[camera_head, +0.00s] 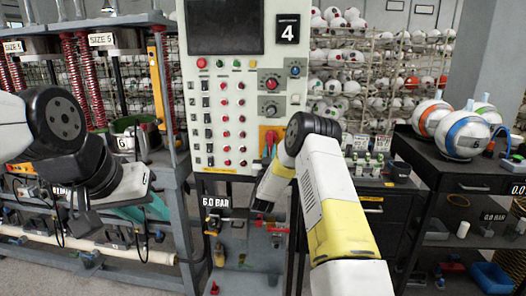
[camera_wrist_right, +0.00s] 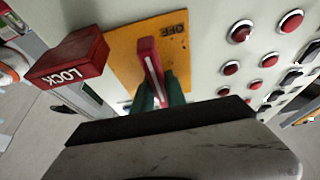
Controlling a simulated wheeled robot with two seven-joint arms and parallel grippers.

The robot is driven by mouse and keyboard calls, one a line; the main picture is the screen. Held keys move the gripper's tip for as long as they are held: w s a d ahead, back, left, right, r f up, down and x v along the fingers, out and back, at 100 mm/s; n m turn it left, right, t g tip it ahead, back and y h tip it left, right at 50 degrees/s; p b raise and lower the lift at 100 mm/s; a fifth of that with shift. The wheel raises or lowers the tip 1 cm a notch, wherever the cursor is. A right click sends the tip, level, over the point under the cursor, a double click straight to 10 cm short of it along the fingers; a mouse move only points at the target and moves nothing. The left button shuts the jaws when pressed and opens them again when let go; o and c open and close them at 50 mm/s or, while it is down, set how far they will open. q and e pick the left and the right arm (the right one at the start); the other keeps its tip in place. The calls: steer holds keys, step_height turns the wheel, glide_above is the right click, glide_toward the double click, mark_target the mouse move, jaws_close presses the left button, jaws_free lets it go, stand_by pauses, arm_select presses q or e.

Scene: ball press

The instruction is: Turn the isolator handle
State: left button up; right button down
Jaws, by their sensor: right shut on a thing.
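The isolator handle (camera_wrist_right: 149,57) is a red lever on a yellow-orange plate marked OFF (camera_wrist_right: 174,28), seen in the right wrist view. In the head view the plate (camera_head: 263,131) is low on the right of the pale control panel, and the handle is mostly hidden. My right gripper's green fingers (camera_wrist_right: 158,94) are shut on the handle's near end; they also show in the head view (camera_head: 268,154). My left gripper (camera_head: 150,208) is at the left, away from the panel, with teal fingers partly in view; its opening is unclear.
A red LOCK block (camera_wrist_right: 72,58) sits right beside the plate. Red buttons and switches cover the control panel (camera_head: 222,75). A rack of balls (camera_head: 370,60) stands behind. A dark cart (camera_head: 470,180) with balls is at the right, and a grey frame (camera_head: 172,155) at the left.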

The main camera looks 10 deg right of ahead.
steer(key=shift+f, duration=0.1)
steer(key=c, duration=1.4)
jaws_free()
steer(key=shift+o, duration=0.2)
steer(key=v, duration=0.7)
steer(key=shift+s+a, duration=0.15)
steer(key=shift+s, duration=0.2)
steer(key=shift+f, duration=0.1)
